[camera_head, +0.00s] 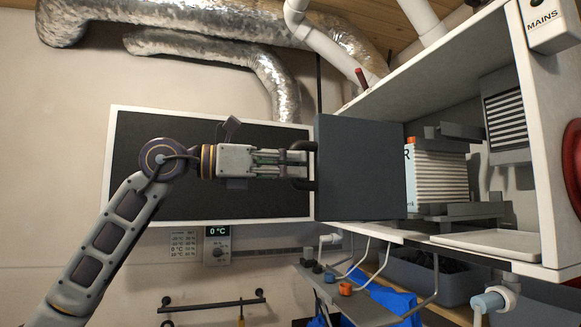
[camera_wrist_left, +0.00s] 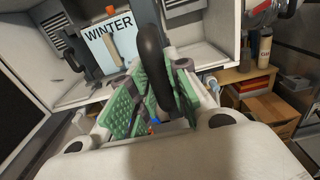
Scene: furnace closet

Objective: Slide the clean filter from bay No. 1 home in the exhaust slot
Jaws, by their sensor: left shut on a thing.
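A filter with a pale blue face and white pleated side (camera_head: 438,172) sits between grey rails inside the white cabinet, with an orange tab at its top. In the left wrist view its face reads WINTER (camera_wrist_left: 108,48) and carries a pale grip strip. My left gripper (camera_head: 306,165) is shut on the black handle (camera_wrist_left: 152,62) of a dark grey panel (camera_head: 360,168). The panel stands in front of the filter in the head view and hides part of its face. The green finger pads (camera_wrist_left: 150,98) close around the handle. My right gripper is not in view.
A louvred grey unit (camera_head: 506,115) is at the cabinet's right. A white tray (camera_head: 490,244) lies on its floor. A MAINS box (camera_head: 550,22) and a 0 °C display (camera_head: 217,232) are on the walls. Pipes and wire rods are below the cabinet.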

